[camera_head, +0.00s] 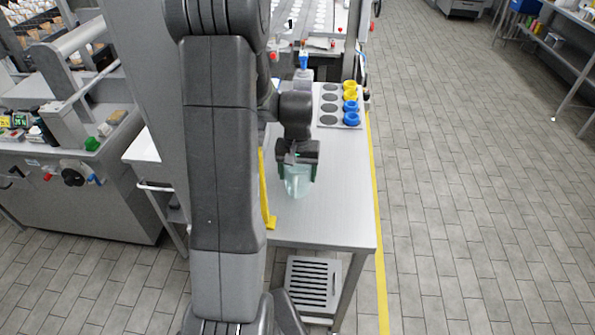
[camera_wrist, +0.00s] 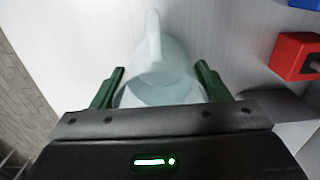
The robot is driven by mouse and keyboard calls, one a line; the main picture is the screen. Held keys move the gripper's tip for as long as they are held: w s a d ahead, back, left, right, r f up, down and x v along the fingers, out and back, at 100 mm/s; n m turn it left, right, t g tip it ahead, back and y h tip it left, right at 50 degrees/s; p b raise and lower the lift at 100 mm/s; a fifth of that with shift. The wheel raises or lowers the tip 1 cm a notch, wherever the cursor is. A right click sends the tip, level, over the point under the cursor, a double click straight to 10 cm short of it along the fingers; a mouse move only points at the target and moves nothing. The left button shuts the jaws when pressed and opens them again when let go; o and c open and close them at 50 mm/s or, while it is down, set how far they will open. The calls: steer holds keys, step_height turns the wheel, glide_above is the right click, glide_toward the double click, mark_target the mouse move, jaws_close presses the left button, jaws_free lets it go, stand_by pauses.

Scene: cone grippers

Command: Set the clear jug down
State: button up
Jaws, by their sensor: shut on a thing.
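The clear jug (camera_head: 297,186) is a pale, see-through vessel at the front part of the steel table (camera_head: 330,222). My gripper (camera_head: 298,172) is around it from above, with a green finger on each side. In the wrist view the jug (camera_wrist: 160,68) sits between the two green fingers of my gripper (camera_wrist: 161,90), its handle or spout pointing away at the top. My gripper is shut on the jug. I cannot tell whether the jug's base touches the table top.
A grey tray (camera_head: 330,105) with yellow and blue round pieces lies farther back on the table. A red block (camera_wrist: 295,56) shows at the right in the wrist view. A yellow upright piece (camera_head: 267,200) stands at the table's left edge. The table's front right is clear.

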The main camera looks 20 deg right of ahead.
steer(key=shift+f, duration=0.15)
steer(key=o, duration=1.1)
steer(key=shift+o, duration=0.2)
